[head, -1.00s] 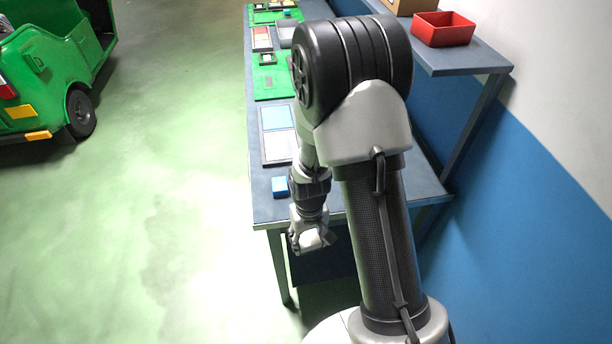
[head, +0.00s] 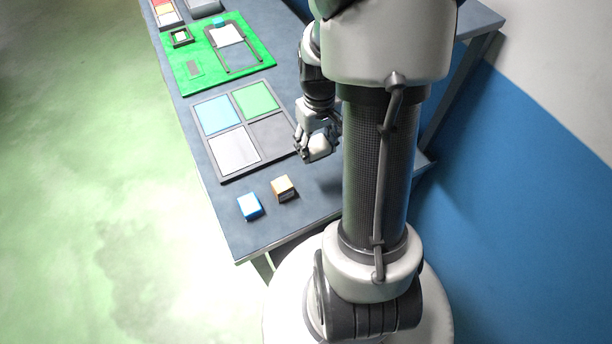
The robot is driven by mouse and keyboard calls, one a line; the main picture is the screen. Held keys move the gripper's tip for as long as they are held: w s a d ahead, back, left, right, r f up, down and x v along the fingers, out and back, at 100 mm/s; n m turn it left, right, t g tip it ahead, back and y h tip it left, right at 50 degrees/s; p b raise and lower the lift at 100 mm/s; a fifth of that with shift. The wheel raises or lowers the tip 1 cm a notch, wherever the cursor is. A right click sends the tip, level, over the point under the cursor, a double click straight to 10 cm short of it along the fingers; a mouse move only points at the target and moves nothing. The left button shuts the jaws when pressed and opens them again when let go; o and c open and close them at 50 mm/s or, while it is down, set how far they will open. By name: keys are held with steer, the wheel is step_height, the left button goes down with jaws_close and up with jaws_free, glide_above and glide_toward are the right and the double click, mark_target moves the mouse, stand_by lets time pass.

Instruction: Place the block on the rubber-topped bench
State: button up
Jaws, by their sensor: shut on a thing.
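My gripper (head: 317,146) is over the long bench (head: 268,231) with the blue-grey top, near the right edge of a four-panel tray. It is shut on a small pale block, mostly hidden by the fingers. I cannot tell its height above the bench top. A blue block (head: 249,206) and an orange-tan block (head: 284,189) with pale tops sit apart on the bench, near its front end.
The tray (head: 222,180) has blue, green, white and dark panels. Behind it lies a green board (head: 186,96) with frames and small parts. Bare bench top lies around the two loose blocks. A blue wall (head: 520,190) stands at right.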

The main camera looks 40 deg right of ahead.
mark_target(314, 180)
step_height(314, 180, down, 14)
steer(key=b, duration=0.4)
steer(key=shift+w+r, duration=0.1)
steer(key=o, duration=1.1)
steer(key=shift+c, duration=0.2)
step_height(314, 180, up, 12)
steer(key=p, duration=0.4)
steer(key=shift+r, duration=0.15)
steer(key=s+a+r+n+t, duration=0.1)
steer(key=s+a+r, duration=0.3)
steer(key=a+r, duration=0.6)
steer(key=s+a+r+n+t, duration=0.1)
steer(key=s+a+r+t, duration=0.2)
steer(key=a+r, duration=0.7)
steer(key=shift+s+r+n+t, duration=0.35)
steer(key=shift+s+r, duration=0.35)
steer(key=shift+s, duration=0.5)
